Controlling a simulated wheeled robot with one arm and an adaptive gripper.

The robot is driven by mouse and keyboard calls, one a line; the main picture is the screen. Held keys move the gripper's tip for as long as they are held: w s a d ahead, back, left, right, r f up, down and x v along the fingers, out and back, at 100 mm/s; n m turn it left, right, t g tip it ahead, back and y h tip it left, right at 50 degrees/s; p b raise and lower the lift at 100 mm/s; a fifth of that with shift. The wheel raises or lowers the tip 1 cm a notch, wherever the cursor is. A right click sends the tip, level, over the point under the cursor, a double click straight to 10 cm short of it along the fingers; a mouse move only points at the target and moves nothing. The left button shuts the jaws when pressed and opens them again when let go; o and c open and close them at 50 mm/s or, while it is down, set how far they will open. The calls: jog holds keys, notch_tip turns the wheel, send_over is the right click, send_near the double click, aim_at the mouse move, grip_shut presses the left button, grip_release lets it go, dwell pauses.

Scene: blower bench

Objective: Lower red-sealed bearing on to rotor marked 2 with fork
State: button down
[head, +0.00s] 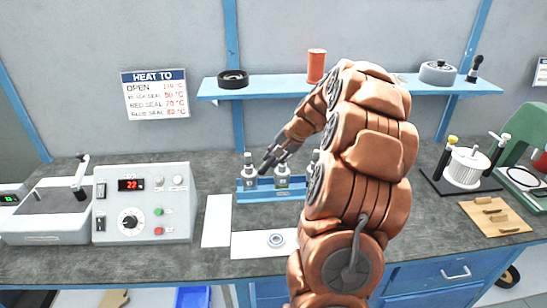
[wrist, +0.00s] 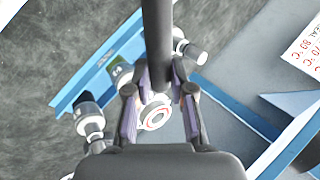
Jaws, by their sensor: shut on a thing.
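My gripper (head: 268,157) is over the left part of the blue rack (head: 262,195) in the head view. In the wrist view its fingers (wrist: 158,112) are shut on the fork (wrist: 157,40), whose dark bar runs up the picture. The red-sealed bearing (wrist: 154,118), a pale ring with a red band, shows between and below the fingers; its contact with the fork is unclear. Rotors stand in the rack, one at left (head: 248,172) and one in the middle (head: 282,176). Another is partly behind my arm. I cannot read their numbers, nor tell whether bearing and rotor touch.
A blue-ringed bearing (head: 277,240) lies on a white mat in front of the rack. A heater control box (head: 145,204) stands left. A blue shelf (head: 380,86) holds parts behind. A wooden board (head: 495,217) and a green press (head: 530,150) stand right.

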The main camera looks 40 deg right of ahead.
jog(key=shift+f+b, duration=1.8)
jog(key=shift+f, duration=1.2)
dwell(2.2)
jog(key=shift+a, duration=0.1)
jog(key=s+a+b, duration=0.1)
jog(key=s+a, duration=0.1)
jog(key=a, duration=0.3)
jog(key=shift+s+a, duration=0.25)
jog(key=shift+a, duration=0.15)
dwell(1.5)
jog(key=shift+r, duration=0.1)
